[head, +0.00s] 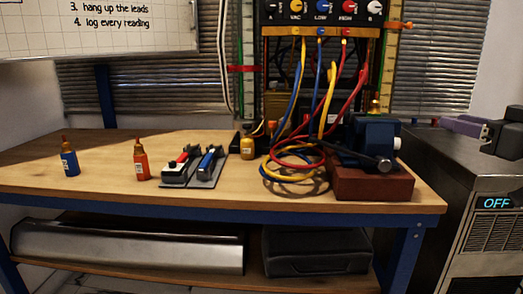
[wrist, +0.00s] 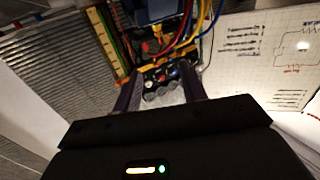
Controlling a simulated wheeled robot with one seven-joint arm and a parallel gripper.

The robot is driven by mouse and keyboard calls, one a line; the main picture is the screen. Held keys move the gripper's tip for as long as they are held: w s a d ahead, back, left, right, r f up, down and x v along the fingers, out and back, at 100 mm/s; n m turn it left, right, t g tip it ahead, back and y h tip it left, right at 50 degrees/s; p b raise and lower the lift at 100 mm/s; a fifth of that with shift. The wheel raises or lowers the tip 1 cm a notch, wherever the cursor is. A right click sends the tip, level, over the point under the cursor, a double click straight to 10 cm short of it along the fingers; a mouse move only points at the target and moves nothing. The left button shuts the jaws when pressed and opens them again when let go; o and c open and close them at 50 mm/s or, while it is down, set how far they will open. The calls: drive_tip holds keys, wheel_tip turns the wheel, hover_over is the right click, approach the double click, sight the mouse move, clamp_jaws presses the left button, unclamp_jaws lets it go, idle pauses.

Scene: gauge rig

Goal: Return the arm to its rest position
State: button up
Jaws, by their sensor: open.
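My gripper (head: 455,126) is at the right edge of the head view, above the grey machine, with its purple fingers pointing left toward the bench. In the wrist view my gripper (wrist: 160,78) shows two dark purple fingers spread apart. Nothing is visible between them except the background gauge panel. The rest of my arm is mostly out of view.
The grey machine (head: 468,172) with an "OFF" display stands below my gripper. The wooden bench (head: 105,150) holds a blue vise (head: 365,140) on a red-brown block, coiled hoses (head: 290,165), a blue bottle (head: 69,160) and a red bottle (head: 141,162). The gauge panel (head: 320,14) stands behind.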

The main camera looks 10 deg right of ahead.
drive_tip(key=s+a+f+g, duration=0.1)
drive_tip(key=a+f+g, duration=0.1)
drive_tip(key=a+f, duration=0.35)
drive_tip(key=s+a+f+g+h, duration=0.1)
drive_tip(key=s+a+f+g, duration=0.1)
drive_tip(key=a, duration=0.6)
drive_tip(key=s+a+f+g, duration=0.1)
drive_tip(key=a+f+g, duration=0.1)
drive_tip(key=a+f, duration=0.35)
drive_tip(key=s+a+f+m+g+h, duration=0.1)
drive_tip(key=a+f+g, duration=0.1)
drive_tip(key=f, duration=0.4)
drive_tip(key=s+a+f+g+h, duration=0.1)
drive_tip(key=s+a+f+g, duration=0.1)
drive_tip(key=f, duration=0.4)
drive_tip(key=s+a+f+m+g+h, duration=0.1)
drive_tip(key=a+f+g, duration=0.1)
drive_tip(key=a+f, duration=0.2)
wheel_tip(320, 180, down, 3)
drive_tip(key=shift+s+r+m, duration=0.15)
drive_tip(key=shift+s+m, duration=0.15)
drive_tip(key=shift+a, duration=0.1)
